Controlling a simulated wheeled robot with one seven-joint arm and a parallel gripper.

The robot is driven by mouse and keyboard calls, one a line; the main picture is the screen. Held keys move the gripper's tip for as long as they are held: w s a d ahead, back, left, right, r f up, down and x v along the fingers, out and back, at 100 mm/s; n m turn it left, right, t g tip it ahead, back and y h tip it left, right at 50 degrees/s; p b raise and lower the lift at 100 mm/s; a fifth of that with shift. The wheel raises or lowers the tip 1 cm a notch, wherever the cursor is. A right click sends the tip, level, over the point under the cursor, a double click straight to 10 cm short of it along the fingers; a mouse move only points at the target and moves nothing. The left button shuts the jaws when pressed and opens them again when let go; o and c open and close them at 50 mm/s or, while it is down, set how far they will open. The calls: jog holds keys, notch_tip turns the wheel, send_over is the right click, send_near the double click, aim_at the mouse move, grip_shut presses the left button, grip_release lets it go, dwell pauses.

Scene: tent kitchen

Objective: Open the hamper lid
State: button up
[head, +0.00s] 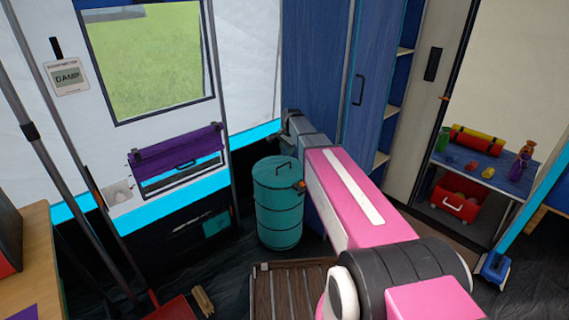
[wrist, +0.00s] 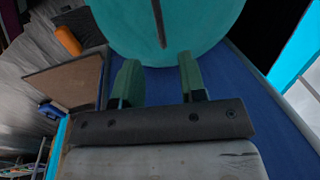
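The hamper (head: 279,212) is a teal, ribbed cylinder standing upright on the dark floor beside the blue cabinet. Its round lid (head: 271,170) is down and has a thin dark handle (head: 284,167) on top. In the wrist view the lid (wrist: 205,25) fills the top middle, with the handle (wrist: 159,22) as a dark bar pointing toward the gap between my fingers. My gripper (wrist: 157,68) is open and empty, its two green-padded fingers apart near the lid's edge. I cannot tell whether they touch it. In the head view the fingers are hard to make out at the arm's far end.
A blue cabinet (head: 318,60) stands right behind my arm. A slatted wooden crate (head: 292,290) is on the floor before the hamper. A shelf (head: 487,172) with a red bin (head: 455,203) stands at right.

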send_over(283, 168)
jog(key=s, duration=0.3)
jog(key=f, duration=0.8)
jog(key=shift+d+f, duration=0.2)
jog(key=shift+f, duration=0.05)
grip_shut()
